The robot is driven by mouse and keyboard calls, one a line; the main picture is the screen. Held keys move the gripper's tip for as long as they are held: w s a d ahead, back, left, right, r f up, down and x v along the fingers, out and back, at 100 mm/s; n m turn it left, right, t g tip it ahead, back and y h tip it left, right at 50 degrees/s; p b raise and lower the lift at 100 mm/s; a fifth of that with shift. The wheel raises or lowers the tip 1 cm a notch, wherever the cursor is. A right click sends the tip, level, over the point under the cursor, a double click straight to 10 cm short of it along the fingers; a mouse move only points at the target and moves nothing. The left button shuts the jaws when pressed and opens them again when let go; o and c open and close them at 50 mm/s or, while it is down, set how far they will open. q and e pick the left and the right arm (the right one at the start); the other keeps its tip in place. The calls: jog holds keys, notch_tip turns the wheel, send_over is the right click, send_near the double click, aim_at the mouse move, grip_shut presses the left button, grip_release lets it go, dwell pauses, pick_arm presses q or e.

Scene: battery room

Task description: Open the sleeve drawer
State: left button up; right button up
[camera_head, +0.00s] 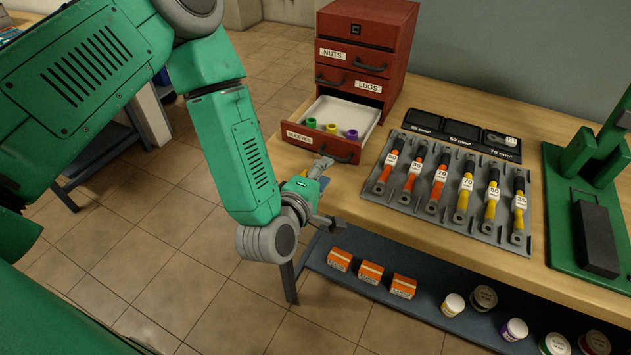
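The sleeve drawer (313,143), labelled SLEEVES, is the bottom drawer of a red cabinet (368,24). It stands pulled out toward me, showing its pale inside with green, yellow and purple sleeves (331,128). My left gripper (331,194) is just in front of the drawer front, with its fingers apart. One finger is up close by the drawer's dark handle (330,153); I cannot tell whether it touches. The other finger is lower, by the table's edge. Nothing shows between them. My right gripper is not in view.
The NUTS drawer (351,60) and LUGS drawer (349,82) are shut. A grey tray of tagged cables (405,208) lies right of the drawer on the wooden table (455,100). A green press (590,165) stands far right. Orange boxes (370,272) and jars (453,304) are on the lower shelf.

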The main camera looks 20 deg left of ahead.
pick_arm(q)
jog(key=v, duration=0.5)
jog(key=shift+f, duration=0.1)
jog(key=shift+w, duration=0.1)
jog(key=s+a+f+m+g+h+b, duration=0.1)
jog(key=s+f+m+g+b, duration=0.2)
jog(key=s+f+m+g, duration=0.7)
jog(key=s+a+f+m+g, duration=0.2)
jog(key=s+a+f+m, duration=0.1)
jog(key=s, duration=0.4)
jog(key=s+a+f+m+g+y+b, duration=0.1)
jog(key=s+a+f+m+g, duration=0.1)
jog(key=s+a+f+m, duration=0.2)
jog(key=s+f+m, duration=0.1)
jog(key=s+f, duration=0.2)
jog(key=f, duration=0.1)
jog(key=shift+s+a+g+y, duration=0.25)
jog(key=shift+s+g+y, duration=0.05)
jog(key=shift+s+g, duration=0.1)
